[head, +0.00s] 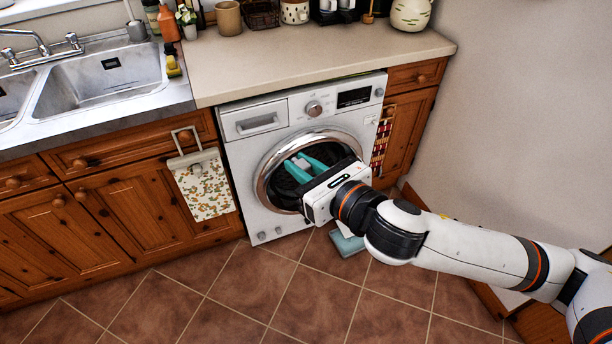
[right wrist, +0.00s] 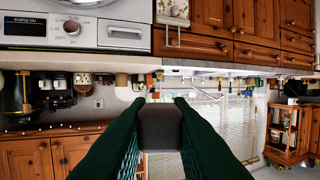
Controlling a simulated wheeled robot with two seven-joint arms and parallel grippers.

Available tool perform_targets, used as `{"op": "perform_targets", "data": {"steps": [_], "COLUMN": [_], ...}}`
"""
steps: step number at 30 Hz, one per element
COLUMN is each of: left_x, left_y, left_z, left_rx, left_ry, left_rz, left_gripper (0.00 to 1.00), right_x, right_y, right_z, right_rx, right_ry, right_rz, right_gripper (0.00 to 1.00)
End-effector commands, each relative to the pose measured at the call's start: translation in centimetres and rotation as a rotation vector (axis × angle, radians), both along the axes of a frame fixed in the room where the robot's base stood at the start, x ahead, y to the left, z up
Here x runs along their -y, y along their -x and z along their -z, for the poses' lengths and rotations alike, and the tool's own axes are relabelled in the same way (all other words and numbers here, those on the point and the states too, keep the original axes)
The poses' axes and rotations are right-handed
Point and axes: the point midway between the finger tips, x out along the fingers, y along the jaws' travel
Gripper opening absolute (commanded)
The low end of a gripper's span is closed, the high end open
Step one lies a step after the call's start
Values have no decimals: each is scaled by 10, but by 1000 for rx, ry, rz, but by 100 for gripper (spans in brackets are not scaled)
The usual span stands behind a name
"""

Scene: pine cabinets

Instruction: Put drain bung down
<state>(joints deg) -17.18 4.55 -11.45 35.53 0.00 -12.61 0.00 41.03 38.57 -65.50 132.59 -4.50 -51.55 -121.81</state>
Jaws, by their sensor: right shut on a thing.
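My right gripper (head: 300,166), with teal fingers, is in front of the washing machine door in the head view. In the right wrist view the fingers (right wrist: 163,103) look dark green and are shut on a dark, blocky drain bung (right wrist: 160,128). I cannot make out the bung in the head view. My left gripper is not in view.
The washing machine (head: 250,165) stands under a beige counter (head: 330,50) with a clear front part and several jars and pots at the back. A metal sink (head: 95,85) is at the left. A towel (head: 205,188) hangs on a cabinet. A pale blue thing (head: 346,243) lies on the tiled floor.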

Motion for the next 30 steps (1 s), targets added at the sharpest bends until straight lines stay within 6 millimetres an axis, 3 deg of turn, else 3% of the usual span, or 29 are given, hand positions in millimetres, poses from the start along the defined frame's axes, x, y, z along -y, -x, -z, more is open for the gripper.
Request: {"op": "perform_targets", "data": {"steps": [19, 25, 30], "left_x": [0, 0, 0], "left_y": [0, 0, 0], "left_z": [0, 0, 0], "left_rx": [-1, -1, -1], "left_ry": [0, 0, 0], "left_rz": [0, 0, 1], "left_gripper": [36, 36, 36], "right_x": [-12, -11, -4], "right_y": [-11, -12, -10], "right_z": [-54, -56, -48], "right_rx": [0, 1, 0], "right_ry": [-1, 3, 6], "right_rz": [577, 621, 514], "right_gripper": [0, 0, 0]}}
